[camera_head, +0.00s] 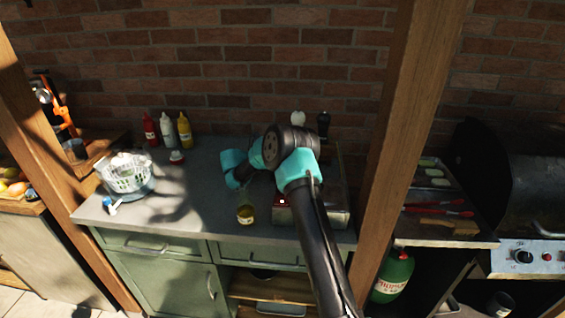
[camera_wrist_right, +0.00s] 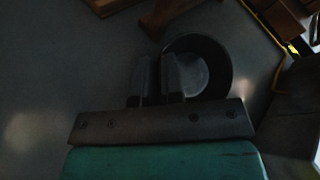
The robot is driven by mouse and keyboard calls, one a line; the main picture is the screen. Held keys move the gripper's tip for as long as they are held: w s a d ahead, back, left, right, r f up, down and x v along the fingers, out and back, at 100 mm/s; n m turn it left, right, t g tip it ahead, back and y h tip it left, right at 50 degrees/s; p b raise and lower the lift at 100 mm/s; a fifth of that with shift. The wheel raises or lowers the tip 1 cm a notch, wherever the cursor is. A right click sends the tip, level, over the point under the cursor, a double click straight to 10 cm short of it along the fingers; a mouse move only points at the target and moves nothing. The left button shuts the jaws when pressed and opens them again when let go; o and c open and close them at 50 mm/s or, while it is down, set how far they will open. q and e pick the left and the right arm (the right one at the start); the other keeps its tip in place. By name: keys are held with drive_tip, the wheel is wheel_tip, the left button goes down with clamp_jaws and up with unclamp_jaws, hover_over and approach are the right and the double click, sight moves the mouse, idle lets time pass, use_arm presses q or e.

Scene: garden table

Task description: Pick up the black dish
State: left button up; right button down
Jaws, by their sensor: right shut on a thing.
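The black dish (camera_wrist_right: 212,68) is a round, dark, shallow vessel in the right wrist view, just right of the fingers. My right gripper (camera_wrist_right: 156,77) is shut on its near-left rim, with the fingers close together there. The picture is dark, so I cannot tell whether the dish touches the counter or is lifted. In the head view my right arm reaches over the grey counter (camera_head: 185,215); its black and teal links hide the fingers and the dish. My left gripper is in neither view.
A glass jar with yellow contents (camera_head: 245,214) stands close by the right wrist. Squeeze bottles (camera_head: 167,130) stand at the back, and a white colander (camera_head: 127,172) at the left. A wooden post (camera_head: 405,150) rises right of the arm. The counter's front left is mostly clear.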

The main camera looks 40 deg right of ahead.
drive_tip(key=w+a, duration=0.4)
drive_tip(key=w, duration=0.1)
drive_tip(key=shift+w+a, duration=0.1)
drive_tip(key=shift+a, duration=0.2)
wheel_tip(320, 180, up, 14)
drive_tip(key=shift+d, duration=0.15)
